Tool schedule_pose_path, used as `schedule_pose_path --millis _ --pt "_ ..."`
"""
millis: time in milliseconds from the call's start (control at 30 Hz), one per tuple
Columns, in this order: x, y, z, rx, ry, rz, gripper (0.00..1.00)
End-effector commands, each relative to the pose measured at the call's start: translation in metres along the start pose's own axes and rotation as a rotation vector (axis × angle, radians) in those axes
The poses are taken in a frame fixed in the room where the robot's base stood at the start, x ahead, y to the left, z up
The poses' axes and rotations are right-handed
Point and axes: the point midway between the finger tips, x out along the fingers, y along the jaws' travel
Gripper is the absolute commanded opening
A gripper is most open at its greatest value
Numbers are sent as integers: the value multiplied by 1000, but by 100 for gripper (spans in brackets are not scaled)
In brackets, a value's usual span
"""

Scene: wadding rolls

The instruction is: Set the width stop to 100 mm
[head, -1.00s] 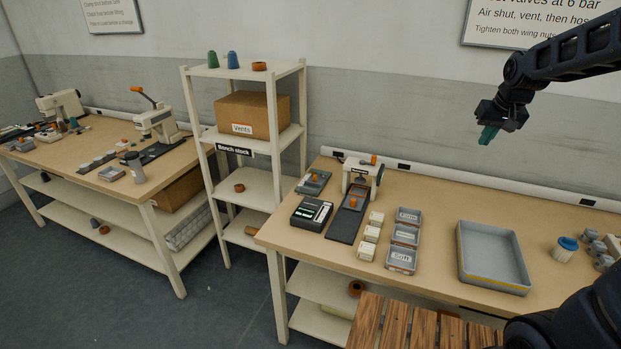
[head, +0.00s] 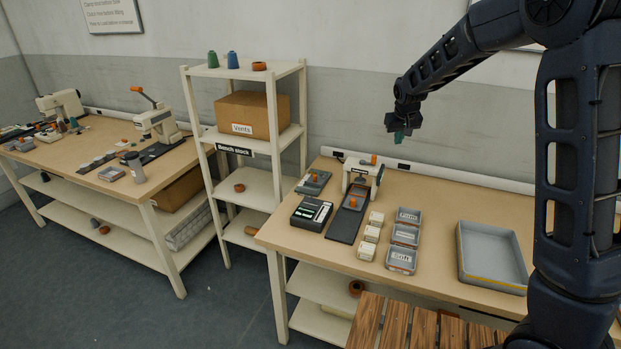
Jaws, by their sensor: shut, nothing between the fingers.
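My gripper (head: 399,137), with green fingertips, hangs in the air at the upper right of the head view, above the back of the right bench. It is shut and empty, apart from everything on the bench. Below and left of it stands a small white press-like machine (head: 362,171) with an orange handle. A dark bed plate (head: 343,225) runs forward from it, with an orange knob (head: 352,203) on it. A grey plate with another orange knob (head: 314,178) lies to the left. I cannot tell which part is the width stop, and no 100 mm mark is readable.
On the right bench (head: 447,262) are a dark box with a green display (head: 311,213), several white blocks (head: 370,234), labelled grey trays (head: 402,259) and a large grey tray (head: 491,254). A shelf rack (head: 257,187) stands left. Air around my gripper is clear.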

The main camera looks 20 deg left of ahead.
Motion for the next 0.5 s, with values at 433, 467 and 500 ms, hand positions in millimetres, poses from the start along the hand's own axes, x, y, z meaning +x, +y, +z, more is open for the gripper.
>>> schedule_pose_path --millis 433,467,500 --pt "75 -126 -40 -173 53 52 0" --pt "80 -135 -42 -186 58 56 0" --pt "85 -147 -44 -203 65 60 0"
